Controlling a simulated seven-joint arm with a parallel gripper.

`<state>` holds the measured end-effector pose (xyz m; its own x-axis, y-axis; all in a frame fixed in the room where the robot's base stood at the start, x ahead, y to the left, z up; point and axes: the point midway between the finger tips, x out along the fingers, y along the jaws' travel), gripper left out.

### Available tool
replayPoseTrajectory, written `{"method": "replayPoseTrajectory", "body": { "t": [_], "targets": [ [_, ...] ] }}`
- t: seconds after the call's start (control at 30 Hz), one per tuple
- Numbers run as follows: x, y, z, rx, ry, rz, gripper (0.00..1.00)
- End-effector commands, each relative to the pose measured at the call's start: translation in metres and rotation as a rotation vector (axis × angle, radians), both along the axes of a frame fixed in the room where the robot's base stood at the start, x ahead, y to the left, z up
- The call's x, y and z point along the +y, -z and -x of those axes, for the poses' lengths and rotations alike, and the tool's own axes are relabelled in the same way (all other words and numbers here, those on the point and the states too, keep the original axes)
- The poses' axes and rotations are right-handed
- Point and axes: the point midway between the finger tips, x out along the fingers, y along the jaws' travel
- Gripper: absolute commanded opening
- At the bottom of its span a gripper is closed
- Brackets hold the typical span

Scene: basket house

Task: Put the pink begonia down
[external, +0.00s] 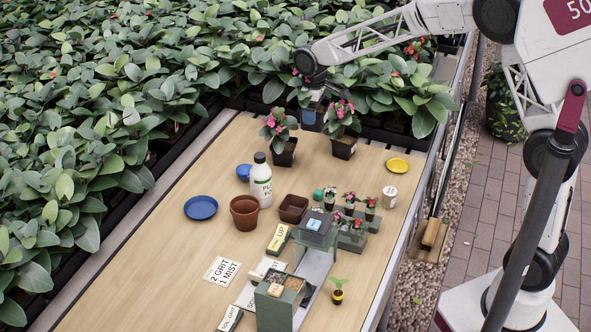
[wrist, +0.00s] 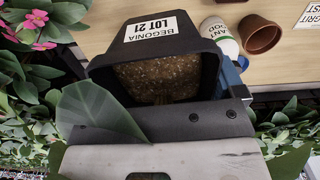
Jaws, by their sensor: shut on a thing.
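My gripper (external: 312,104) is above the far end of the wooden bench, between two potted pink begonias, one on the left (external: 284,156) and one on the right (external: 344,148). In the wrist view, it is shut on a black pot (wrist: 180,48) labelled BEGONIA LOT 21, close to the camera. Soil shows in the pot, and a large leaf (wrist: 98,112) crosses in front. In the external view, the held plant is partly hidden by my arm and foliage. I cannot tell whether its pot touches the bench. Pink flowers (wrist: 38,20) show at the left of the wrist view.
A white plant food bottle (external: 261,184), a terracotta pot (external: 244,216), a brown square pot (external: 293,211) and a blue saucer (external: 200,208) stand nearer. A yellow saucer (external: 398,165) is at the right edge. Dense foliage borders the bench's far side.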

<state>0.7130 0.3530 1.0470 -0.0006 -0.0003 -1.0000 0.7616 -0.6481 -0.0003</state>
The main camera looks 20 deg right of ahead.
Motion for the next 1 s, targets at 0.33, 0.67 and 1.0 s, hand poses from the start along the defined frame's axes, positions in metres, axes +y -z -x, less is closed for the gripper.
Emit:
{"method": "replayPoseTrajectory", "body": {
  "t": [0.33, 0.67, 1.0],
  "targets": [
    [0.095, -0.003, -0.024, -0.002, -0.182, -0.001, 0.57],
    [0.185, -0.002, -0.034, -0.001, -0.353, -0.001, 0.57],
    [0.281, 0.004, -0.031, 0.000, -0.528, 0.000, 0.57]
  ]
}}
